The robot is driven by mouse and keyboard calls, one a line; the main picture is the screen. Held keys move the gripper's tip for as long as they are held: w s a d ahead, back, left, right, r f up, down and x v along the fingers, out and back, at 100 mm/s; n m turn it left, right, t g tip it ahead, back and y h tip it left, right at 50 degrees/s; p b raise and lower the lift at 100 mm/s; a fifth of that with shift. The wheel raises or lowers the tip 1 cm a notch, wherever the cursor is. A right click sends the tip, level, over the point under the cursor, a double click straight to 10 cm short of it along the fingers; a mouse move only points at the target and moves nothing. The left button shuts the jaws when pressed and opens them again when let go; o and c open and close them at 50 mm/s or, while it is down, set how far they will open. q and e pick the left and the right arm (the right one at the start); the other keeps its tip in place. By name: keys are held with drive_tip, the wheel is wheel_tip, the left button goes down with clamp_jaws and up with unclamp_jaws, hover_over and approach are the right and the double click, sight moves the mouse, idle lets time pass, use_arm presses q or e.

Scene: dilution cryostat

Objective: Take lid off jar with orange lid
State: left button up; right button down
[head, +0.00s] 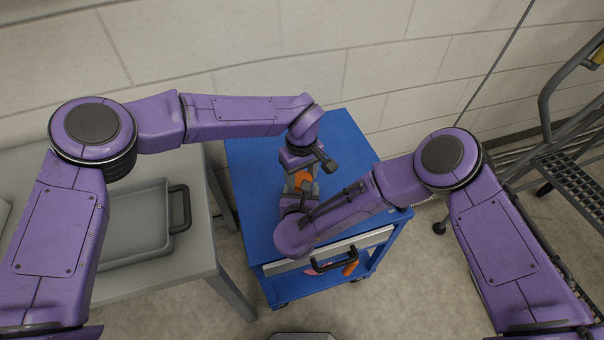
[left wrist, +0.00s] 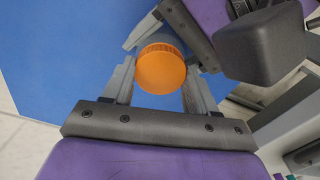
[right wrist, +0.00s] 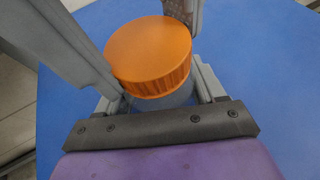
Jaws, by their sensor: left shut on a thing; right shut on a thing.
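The jar's ribbed orange lid (head: 302,178) shows above the blue cart top, between my two grippers. My left gripper (left wrist: 161,75) is shut on the lid, with one finger on each side of it. In the right wrist view the lid (right wrist: 149,55) sits on top of the clear jar (right wrist: 165,97), with no clear gap between them. My right gripper (right wrist: 163,88) is shut on the jar body just below the lid. Most of the jar is hidden by the lid and the fingers, and I cannot tell whether its base touches the cart.
The blue cart (head: 250,165) has free room around the jar. A grey table with a tray (head: 140,250) stands at left. A dark metal step frame (head: 575,170) stands at right, by a pale block wall.

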use_arm(q)
drive_tip(key=shift+n, duration=0.3)
drive_tip(key=o, duration=1.2)
drive_tip(key=shift+c, duration=0.2)
